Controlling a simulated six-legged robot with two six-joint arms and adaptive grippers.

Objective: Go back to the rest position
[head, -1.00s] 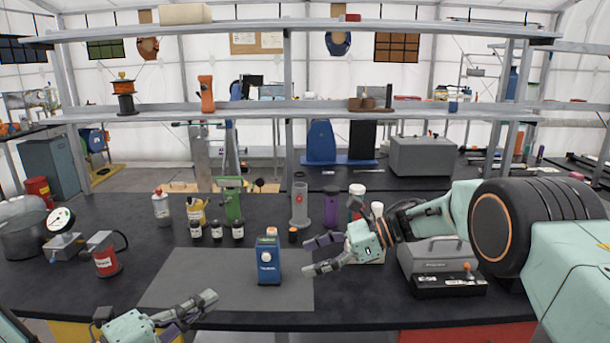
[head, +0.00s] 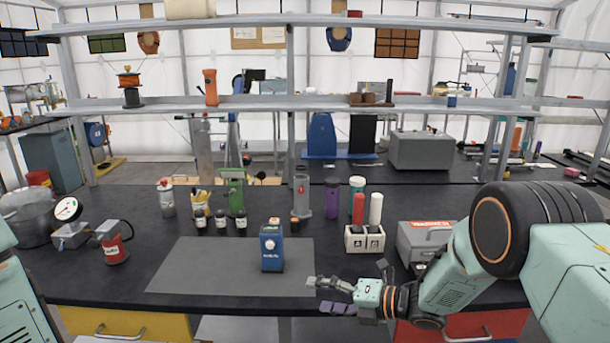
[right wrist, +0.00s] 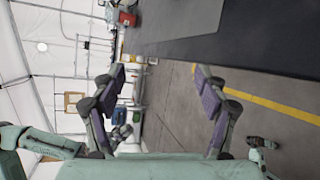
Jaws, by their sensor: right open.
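My right gripper (head: 333,296) is at the front edge of the black bench, right of the grey mat's front corner. It is open and empty. In the right wrist view its two purple-padded fingers (right wrist: 159,72) stand wide apart with nothing between them. A blue box-shaped device (head: 271,248) stands upright on the grey mat (head: 200,270), apart from my right gripper. My left gripper is out of the head view; only a part of my left arm shows at the left edge.
Several bottles line the back of the bench. The mat's left part is clear.

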